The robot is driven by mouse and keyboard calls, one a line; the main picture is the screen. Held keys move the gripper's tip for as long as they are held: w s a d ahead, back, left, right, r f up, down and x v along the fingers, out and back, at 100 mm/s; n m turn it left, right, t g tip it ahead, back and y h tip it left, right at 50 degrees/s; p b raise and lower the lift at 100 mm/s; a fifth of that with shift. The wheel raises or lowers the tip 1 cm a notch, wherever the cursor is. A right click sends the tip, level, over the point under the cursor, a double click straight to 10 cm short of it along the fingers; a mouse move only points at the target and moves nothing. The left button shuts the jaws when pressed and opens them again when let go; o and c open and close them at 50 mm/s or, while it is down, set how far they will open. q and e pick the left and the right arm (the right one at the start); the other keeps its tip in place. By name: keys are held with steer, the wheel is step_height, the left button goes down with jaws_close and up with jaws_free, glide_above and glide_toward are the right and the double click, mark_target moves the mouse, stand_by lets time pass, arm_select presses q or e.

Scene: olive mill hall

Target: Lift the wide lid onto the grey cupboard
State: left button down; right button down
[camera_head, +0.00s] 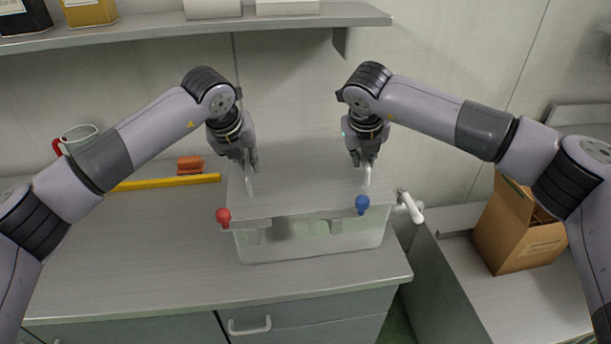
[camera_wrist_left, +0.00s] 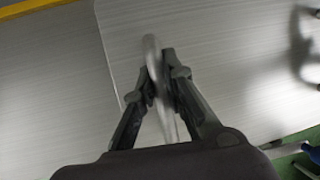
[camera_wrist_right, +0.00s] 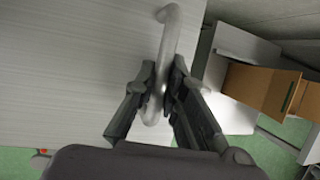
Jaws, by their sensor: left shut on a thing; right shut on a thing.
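The wide lid (camera_head: 300,190) is a grey, flat board with two upright bar handles. It lies level over a translucent box (camera_head: 310,240) on the counter; I cannot tell whether a small gap separates them. My left gripper (camera_head: 250,170) is shut on the left handle, which also shows in the left wrist view (camera_wrist_left: 153,65). My right gripper (camera_head: 367,165) is shut on the right handle, seen in the right wrist view (camera_wrist_right: 168,60). A grey cupboard (camera_head: 290,318) with a drawer handle stands under the counter top.
A yellow bar (camera_head: 165,182) and an orange-brown block (camera_head: 190,163) lie left of the box. A wall shelf (camera_head: 200,30) hangs above. A white lever (camera_head: 411,207) sticks out right of the box. A cardboard box (camera_head: 515,230) stands on a lower surface at right. The counter's left front is clear.

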arm_select(q)
steer(key=shift+w+r, duration=0.15)
steer(key=shift+r, duration=0.15)
arm_select(e)
steer(key=shift+w+r, duration=0.1)
steer(key=shift+r, duration=0.15)
